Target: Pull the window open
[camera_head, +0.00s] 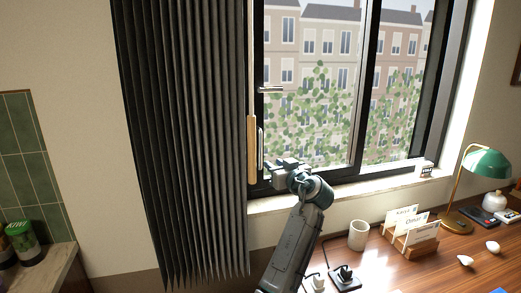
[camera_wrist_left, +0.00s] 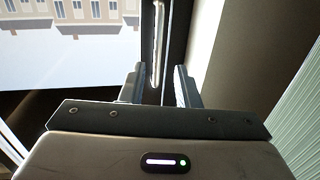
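The window (camera_head: 310,95) has a dark frame and large panes. A slim pale vertical pull handle (camera_head: 261,142) is on its left frame. A horizontal silver lever (camera_head: 271,90) sits higher up. My left gripper (camera_head: 284,166) is close to the lower end of the pull handle. In the left wrist view my left gripper (camera_wrist_left: 158,88) has its fingers apart, and the handle bar (camera_wrist_left: 157,45) lines up with the gap between them. The bar touches neither finger visibly; its depth relative to the fingertips is hard to tell. My right gripper is not in view.
A dark pleated curtain (camera_head: 190,140) hangs left of the window, with a wooden strip (camera_head: 252,150) at its edge. Below are the sill (camera_head: 350,192) and a desk with a white mug (camera_head: 358,235), a card holder (camera_head: 412,240) and a green lamp (camera_head: 487,163).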

